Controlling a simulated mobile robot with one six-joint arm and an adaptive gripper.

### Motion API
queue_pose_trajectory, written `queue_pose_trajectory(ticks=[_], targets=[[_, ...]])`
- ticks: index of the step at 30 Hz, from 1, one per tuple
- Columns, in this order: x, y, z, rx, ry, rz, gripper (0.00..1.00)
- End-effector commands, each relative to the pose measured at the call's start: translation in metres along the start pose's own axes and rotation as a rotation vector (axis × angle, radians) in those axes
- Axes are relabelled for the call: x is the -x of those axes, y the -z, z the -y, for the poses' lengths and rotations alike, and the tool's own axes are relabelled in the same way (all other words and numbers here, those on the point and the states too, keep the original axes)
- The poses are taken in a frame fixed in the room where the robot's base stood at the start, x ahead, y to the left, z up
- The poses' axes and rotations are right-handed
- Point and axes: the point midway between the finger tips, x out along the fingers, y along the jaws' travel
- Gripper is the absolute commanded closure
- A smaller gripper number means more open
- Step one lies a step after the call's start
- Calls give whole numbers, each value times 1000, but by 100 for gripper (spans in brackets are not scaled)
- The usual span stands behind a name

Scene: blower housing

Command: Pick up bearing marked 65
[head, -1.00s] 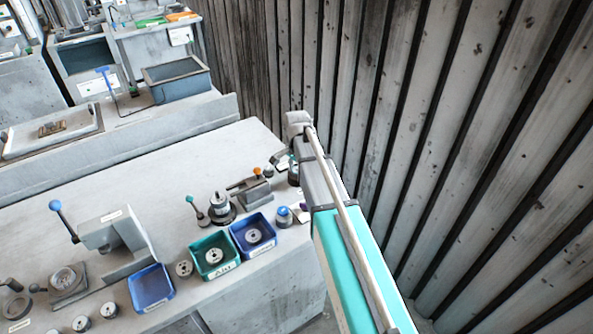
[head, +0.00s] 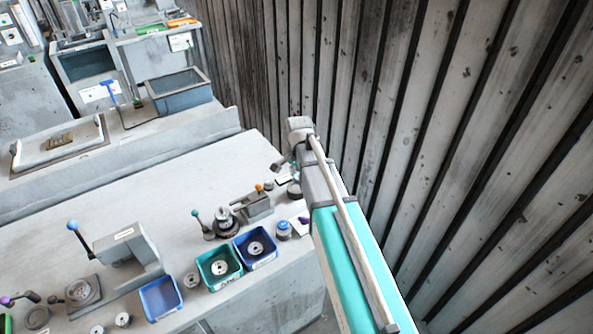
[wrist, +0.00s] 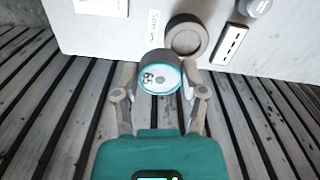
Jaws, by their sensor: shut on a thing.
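The bearing marked 65 (wrist: 160,77) is a round disc with a pale face and a teal rim, in the middle of the wrist view. My gripper (wrist: 160,88) is shut on it, one finger on each side, and the number faces the camera. In the wrist view the bearing shows against the table edge and the slatted wall. In the head view my gripper (head: 283,165) is small beyond my arm at the table's right end, and the bearing cannot be made out there.
On the table (wrist: 105,38) near my gripper are a dark round ring (wrist: 186,37) and a slotted block (wrist: 230,44). A teal tray (head: 234,277) and a blue tray (head: 270,257) each hold a disc. The slatted wall (head: 450,130) stands close on the right.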

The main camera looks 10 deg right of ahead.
Motion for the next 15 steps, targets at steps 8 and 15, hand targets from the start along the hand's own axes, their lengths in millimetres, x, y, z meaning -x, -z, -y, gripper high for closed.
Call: queue_pose_trajectory(ticks=[8,15], targets=[[31,-31,-48,0,0,0,100],[42,-46,-72,0,0,0,100]])
